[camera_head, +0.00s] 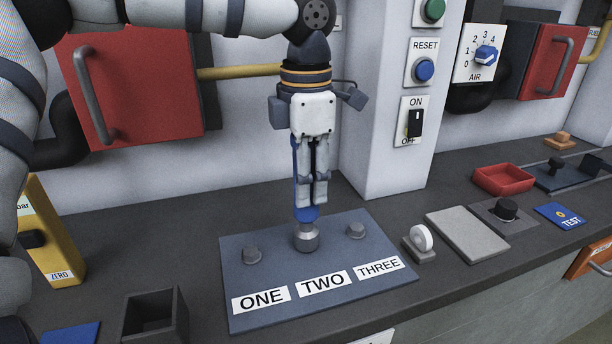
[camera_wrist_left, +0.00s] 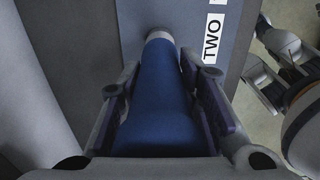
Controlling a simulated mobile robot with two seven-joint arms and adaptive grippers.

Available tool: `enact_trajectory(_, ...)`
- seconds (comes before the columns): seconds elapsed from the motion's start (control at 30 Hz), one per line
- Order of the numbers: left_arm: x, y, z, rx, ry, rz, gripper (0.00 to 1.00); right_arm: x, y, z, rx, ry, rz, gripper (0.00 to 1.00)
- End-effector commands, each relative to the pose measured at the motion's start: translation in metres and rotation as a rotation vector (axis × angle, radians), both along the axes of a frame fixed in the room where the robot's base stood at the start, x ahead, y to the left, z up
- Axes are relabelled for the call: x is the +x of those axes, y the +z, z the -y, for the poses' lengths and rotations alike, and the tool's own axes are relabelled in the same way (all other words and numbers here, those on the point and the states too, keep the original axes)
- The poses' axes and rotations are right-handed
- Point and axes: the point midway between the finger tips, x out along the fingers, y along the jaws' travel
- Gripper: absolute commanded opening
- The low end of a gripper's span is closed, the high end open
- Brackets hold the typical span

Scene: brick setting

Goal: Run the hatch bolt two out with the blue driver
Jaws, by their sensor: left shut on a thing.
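My left gripper (camera_head: 312,200) points down over the hatch plate (camera_head: 350,284) and is shut on the blue driver (camera_head: 304,212). The driver stands upright, with its grey socket end (camera_head: 306,238) at the bolt place above the label TWO (camera_head: 322,284). The socket hides bolt two. The left wrist view shows the blue driver body (camera_wrist_left: 158,95) between the fingers, with its pale tip near the TWO label (camera_wrist_left: 211,40). My right gripper does not show in the head view.
An open dark box (camera_head: 154,318) stands left of the plate, near a blue mat (camera_head: 72,334) and a yellow ZERO box (camera_head: 48,235). Right are a white round knob (camera_head: 421,238), a grey pad (camera_head: 467,233) and a red tray (camera_head: 503,179). A wall pillar (camera_head: 376,150) rises behind.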

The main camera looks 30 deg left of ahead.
Motion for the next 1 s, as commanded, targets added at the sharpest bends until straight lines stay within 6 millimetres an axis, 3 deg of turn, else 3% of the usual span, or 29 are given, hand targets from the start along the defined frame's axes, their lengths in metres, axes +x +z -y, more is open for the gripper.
enact_trajectory(1.0, -0.0005, -0.004, -0.0003, 0.001, 0.0, -0.017, 0.0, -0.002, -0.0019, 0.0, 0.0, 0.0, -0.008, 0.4)
